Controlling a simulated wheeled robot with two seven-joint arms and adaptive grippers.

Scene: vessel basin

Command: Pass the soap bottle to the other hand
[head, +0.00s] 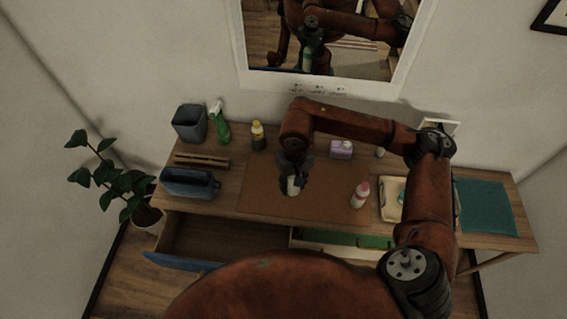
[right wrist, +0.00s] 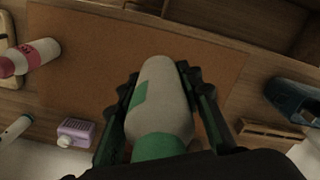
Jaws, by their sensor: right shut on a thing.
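The soap bottle (right wrist: 165,100), pale grey-white with a green label and a green end towards my palm, lies between the fingers of my right gripper (right wrist: 163,105) in the right wrist view. The fingers are shut on its two sides. In the head view my right gripper (head: 291,178) points down over the brown mat (head: 250,193), and the bottle's pale end (head: 293,187) shows below the fingers. I cannot tell whether the bottle touches the mat. My left gripper is in neither view.
A pink-and-white bottle (head: 360,195) stands right of the gripper, near a tray (head: 392,213). A purple dispenser (head: 341,149), a yellow-capped bottle (head: 257,137) and a green spray bottle (head: 220,127) stand behind. A blue basket (head: 188,184) is left. A drawer (head: 215,240) is open in front.

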